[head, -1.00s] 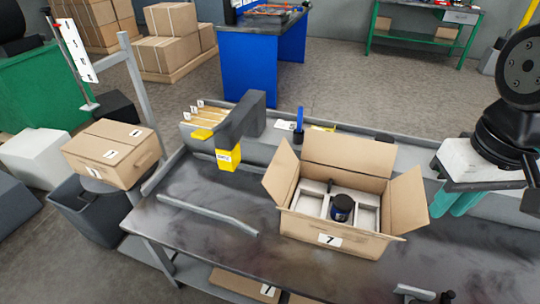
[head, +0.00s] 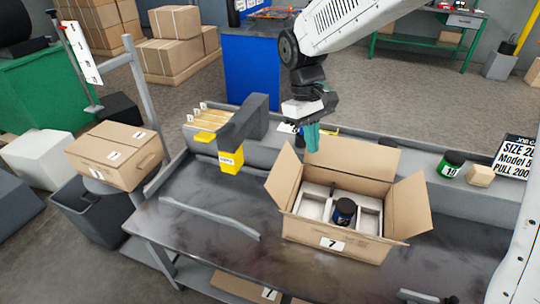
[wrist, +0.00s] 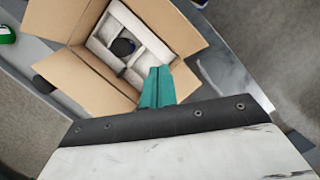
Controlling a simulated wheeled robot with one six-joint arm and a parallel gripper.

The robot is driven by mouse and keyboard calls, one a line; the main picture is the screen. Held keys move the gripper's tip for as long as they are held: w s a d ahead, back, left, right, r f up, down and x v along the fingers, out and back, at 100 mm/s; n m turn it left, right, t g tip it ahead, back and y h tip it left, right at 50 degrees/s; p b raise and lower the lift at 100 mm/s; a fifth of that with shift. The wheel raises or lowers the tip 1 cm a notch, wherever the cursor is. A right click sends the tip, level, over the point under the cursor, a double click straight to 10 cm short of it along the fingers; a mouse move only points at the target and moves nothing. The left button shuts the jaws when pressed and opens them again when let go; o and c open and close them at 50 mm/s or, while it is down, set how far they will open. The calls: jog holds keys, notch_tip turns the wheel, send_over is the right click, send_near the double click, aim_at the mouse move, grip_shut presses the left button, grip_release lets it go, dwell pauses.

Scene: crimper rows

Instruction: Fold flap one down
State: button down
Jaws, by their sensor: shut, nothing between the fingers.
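An open cardboard box (head: 330,243) marked 7 stands on the workbench. Its back flap (head: 352,160), left flap (head: 283,176) and right flap (head: 411,205) stand up and lean outward. No flap shows a number. A dark round item (head: 344,211) sits in a pale insert (head: 314,205) inside the box; the item also shows in the wrist view (wrist: 123,47). My gripper (head: 312,140), with teal fingers, is shut and empty. It is near the back flap's upper left corner; contact cannot be told. The fingers also show beside the box in the wrist view (wrist: 157,88).
A grey and yellow bench device (head: 232,150) stands left of the box, with a loose bar (head: 210,216) before it. A green-lidded jar (head: 451,164), a small tan block (head: 480,175) and a job card (head: 515,157) are at the right. Bare bench lies left of the box.

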jog(key=w+a+f+n+t, duration=0.1)
jog(key=w+a+f+n, duration=0.25)
jog(key=w+a, duration=0.4)
jog(key=w+a+f+n+t, duration=0.1)
jog(key=w+a+f+n, duration=0.25)
jog(key=w+a, duration=0.4)
jog(key=s+d+f, duration=0.2)
jog(key=d+f, duration=0.3)
jog(key=f, duration=0.3)
jog(key=shift+f+h, duration=0.3)
jog(key=shift+f, duration=0.05)
jog(key=shift+s+r, duration=0.1)
